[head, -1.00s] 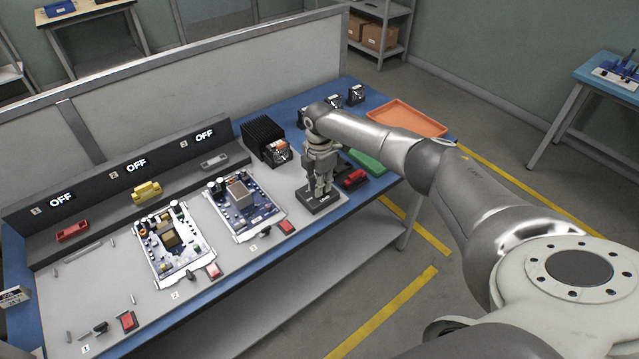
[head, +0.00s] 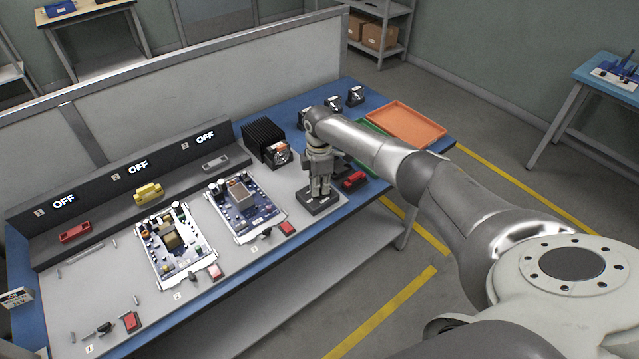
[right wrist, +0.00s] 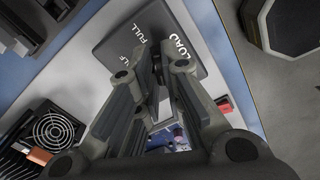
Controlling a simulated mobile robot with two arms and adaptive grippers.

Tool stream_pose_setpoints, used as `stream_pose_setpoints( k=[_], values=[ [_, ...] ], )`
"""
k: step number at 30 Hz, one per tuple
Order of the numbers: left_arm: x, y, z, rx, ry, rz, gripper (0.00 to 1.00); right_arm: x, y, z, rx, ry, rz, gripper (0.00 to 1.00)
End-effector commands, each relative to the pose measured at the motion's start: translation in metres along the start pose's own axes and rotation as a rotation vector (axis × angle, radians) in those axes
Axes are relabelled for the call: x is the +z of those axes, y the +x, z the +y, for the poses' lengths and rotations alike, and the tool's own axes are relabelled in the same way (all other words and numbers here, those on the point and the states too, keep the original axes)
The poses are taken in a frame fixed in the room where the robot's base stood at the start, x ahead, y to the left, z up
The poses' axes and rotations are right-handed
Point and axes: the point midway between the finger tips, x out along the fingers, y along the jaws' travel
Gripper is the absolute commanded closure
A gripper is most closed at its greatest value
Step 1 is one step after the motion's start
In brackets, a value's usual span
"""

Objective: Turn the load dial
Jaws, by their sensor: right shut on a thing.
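The load dial's dark base plate (head: 333,199) sits at the right end of the grey work surface. In the right wrist view the plate (right wrist: 112,38) shows white lettering, with "LOAD" and "FULL" readable. My right gripper (head: 320,192) points straight down over the plate. In the right wrist view its fingers (right wrist: 158,66) come together at the plate, shut on the dial's knob. The knob itself is mostly hidden between the fingers, so its angle cannot be read. My left gripper is not in view.
A black finned unit with a fan (head: 266,143) stands behind the dial. A red object (head: 355,180) lies close to its right. An orange tray (head: 405,124) is at the far right.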

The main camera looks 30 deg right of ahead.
Motion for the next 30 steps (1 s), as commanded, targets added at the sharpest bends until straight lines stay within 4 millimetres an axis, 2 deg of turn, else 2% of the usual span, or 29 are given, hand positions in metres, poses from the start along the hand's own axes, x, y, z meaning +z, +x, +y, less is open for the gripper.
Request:
stream_pose_setpoints(
  k=[30],
  values=[
    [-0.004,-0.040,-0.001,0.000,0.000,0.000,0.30,-0.001,-0.003,0.000,0.000,0.968,0.001,1.00]
  ],
)
